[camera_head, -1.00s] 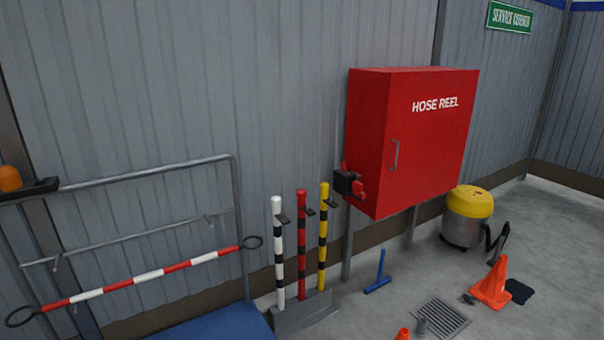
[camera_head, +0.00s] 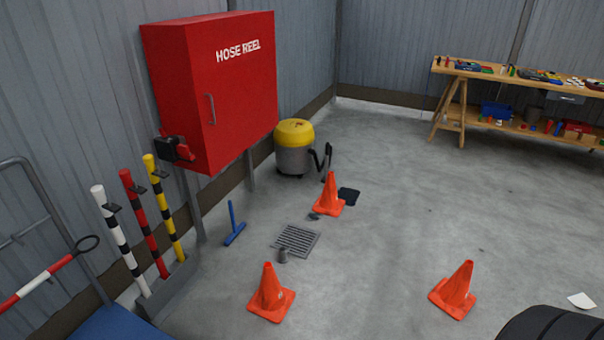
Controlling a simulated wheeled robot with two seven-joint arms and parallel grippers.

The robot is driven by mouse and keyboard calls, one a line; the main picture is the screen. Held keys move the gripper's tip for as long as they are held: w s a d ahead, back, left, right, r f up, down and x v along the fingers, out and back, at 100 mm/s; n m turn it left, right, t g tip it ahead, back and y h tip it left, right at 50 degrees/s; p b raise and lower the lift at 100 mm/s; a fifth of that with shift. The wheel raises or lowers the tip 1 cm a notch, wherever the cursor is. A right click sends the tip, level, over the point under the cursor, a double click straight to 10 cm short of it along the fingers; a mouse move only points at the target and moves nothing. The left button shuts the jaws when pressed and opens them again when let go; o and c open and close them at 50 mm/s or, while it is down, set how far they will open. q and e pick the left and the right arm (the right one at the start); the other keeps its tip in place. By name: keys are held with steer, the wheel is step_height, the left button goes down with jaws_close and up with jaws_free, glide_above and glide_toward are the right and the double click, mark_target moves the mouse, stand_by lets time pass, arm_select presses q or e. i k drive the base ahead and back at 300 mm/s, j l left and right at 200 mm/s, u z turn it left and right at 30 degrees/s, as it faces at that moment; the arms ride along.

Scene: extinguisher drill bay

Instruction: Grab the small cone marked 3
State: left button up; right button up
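Three small orange cones stand on the concrete floor. One cone (camera_head: 329,196) is near the yellow-topped vacuum, another cone (camera_head: 270,294) is at the front centre, and a third cone (camera_head: 455,291) is to the right, near a black tyre. No number can be read on any of them from here, so I cannot tell which is marked 3. Neither of my grippers shows in the head view.
A red hose reel cabinet (camera_head: 212,90) is on the left wall, with striped posts (camera_head: 121,240) below. A vacuum (camera_head: 295,148), floor drain (camera_head: 296,240), blue squeegee (camera_head: 234,225) and black tyre (camera_head: 552,325) stand around. A wooden workbench (camera_head: 450,72) is at the back right. The middle floor is clear.

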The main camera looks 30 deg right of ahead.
mark_target(327, 203)
steer(key=z, duration=1.15)
steer(key=i+u, duration=0.1)
steer(key=u, duration=0.3)
steer(key=i+l+u, duration=0.1)
steer(key=u, duration=0.3)
steer(key=i+l+u, duration=0.15)
steer(key=l, duration=0.2)
steer(key=i+l+u, duration=0.3)
steer(key=i+l, duration=0.15)
steer(key=l, duration=0.3)
steer(key=i+l+u, duration=0.15)
steer(key=l, duration=0.2)
steer(key=i+l+u, duration=0.15)
steer(key=l, duration=0.3)
